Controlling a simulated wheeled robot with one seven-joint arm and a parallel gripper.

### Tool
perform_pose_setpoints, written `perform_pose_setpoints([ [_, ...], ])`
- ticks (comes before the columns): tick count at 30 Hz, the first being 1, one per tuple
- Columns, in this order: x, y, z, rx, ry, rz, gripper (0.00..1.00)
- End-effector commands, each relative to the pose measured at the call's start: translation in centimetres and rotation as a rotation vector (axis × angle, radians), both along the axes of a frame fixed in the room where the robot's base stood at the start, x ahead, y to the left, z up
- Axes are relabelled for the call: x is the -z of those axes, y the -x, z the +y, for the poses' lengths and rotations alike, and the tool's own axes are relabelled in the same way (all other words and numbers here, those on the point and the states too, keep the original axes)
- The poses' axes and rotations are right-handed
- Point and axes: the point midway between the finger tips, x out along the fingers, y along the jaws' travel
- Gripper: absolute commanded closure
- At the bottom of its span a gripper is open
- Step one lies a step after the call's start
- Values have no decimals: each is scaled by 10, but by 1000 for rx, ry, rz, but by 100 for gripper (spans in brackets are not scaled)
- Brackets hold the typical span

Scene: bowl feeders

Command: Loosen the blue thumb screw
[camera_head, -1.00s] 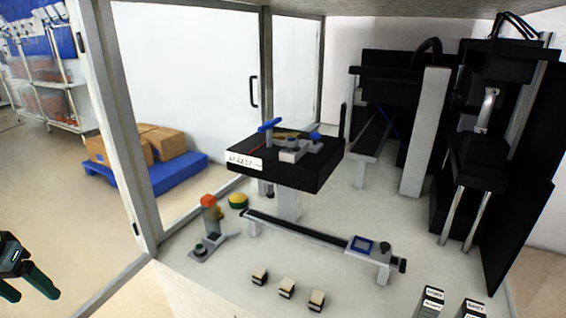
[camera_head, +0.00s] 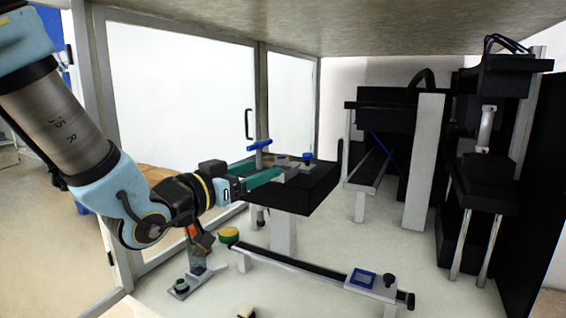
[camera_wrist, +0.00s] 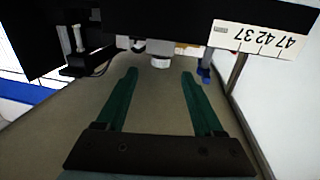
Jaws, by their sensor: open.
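On the black box (camera_head: 300,195) on its pedestal, two blue parts show: a T-shaped blue handle (camera_head: 259,146) on a post at the left, and a small blue knob (camera_head: 307,156) on a grey block at the right. I cannot tell which is the blue thumb screw. My gripper (camera_head: 260,171) is open, its green fingers apart at the box's left edge, below the T-shaped handle in the picture. In the wrist view, nothing shows held between the fingertips (camera_wrist: 159,73). A blue part (camera_wrist: 205,75) shows beyond the right fingertip, near the white label (camera_wrist: 260,39).
A rail (camera_head: 310,266) with a blue-framed square (camera_head: 363,279) runs in front of the pedestal. A yellow-green button (camera_head: 229,235) and a small fixture (camera_head: 190,282) stand at the left. Tall black machines (camera_head: 485,185) fill the right.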

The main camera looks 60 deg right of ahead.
Motion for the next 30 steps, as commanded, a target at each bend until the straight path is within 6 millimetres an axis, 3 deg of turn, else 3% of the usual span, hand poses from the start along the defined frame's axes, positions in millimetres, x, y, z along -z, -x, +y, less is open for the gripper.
perform_pose_setpoints([
  [6, -2, 7, -42, 2, -2, 0, 31],
  [13, -1, 11, -72, -1, -3, -1, 31],
  [25, 1, 12, -80, -2, -3, -1, 31],
  [30, 1, 12, -80, -2, -3, -1, 48],
])
